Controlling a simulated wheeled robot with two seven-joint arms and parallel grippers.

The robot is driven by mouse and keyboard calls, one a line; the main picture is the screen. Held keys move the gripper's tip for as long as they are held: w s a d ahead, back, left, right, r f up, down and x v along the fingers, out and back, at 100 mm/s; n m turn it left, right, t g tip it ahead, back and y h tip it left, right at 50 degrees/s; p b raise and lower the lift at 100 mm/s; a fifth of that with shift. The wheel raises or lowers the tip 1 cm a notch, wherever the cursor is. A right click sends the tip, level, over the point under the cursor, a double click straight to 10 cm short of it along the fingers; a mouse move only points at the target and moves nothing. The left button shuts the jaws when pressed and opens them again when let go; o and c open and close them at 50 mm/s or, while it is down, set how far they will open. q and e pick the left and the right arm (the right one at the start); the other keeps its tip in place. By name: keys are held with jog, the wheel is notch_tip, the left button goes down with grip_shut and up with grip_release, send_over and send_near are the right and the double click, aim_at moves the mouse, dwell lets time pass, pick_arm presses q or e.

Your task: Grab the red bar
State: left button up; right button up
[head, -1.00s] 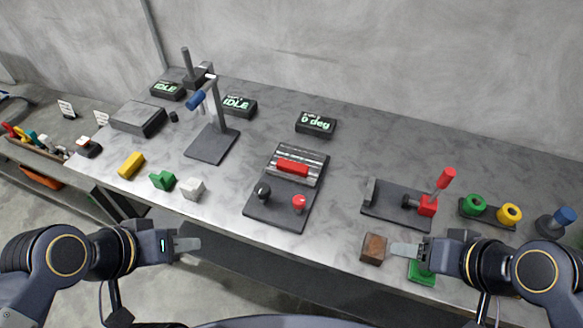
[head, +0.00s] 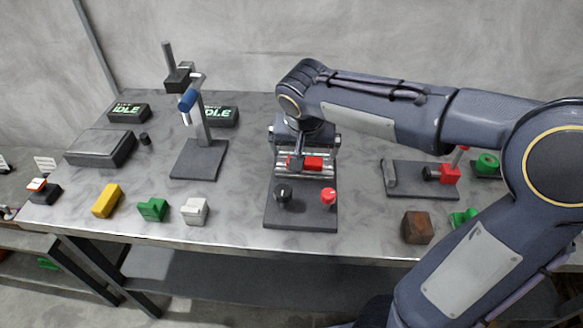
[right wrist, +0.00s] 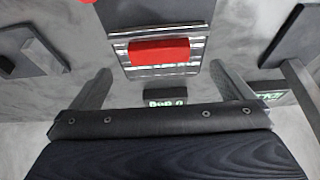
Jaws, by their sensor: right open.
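The red bar (head: 314,163) lies across a silver grooved block (head: 283,168) at the back of a dark base plate (head: 300,215). My right gripper (head: 297,160) points down over the block, at the bar's left part, and hides some of it. In the right wrist view the red bar (right wrist: 160,50) lies ahead of the open right gripper (right wrist: 160,74), lengthwise across the gap between its two spread fingers. Nothing is between the fingers. My left gripper is not in view.
A black knob (head: 283,192) and a red knob (head: 328,196) stand on the plate's front. A stand with a blue handle (head: 188,100) is to the left. A red-handled fixture (head: 449,174) and a brown block (head: 417,228) are to the right.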

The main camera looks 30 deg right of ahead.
jog(key=x, duration=0.6)
jog(key=shift+s, duration=0.15)
jog(key=c, duration=1.4)
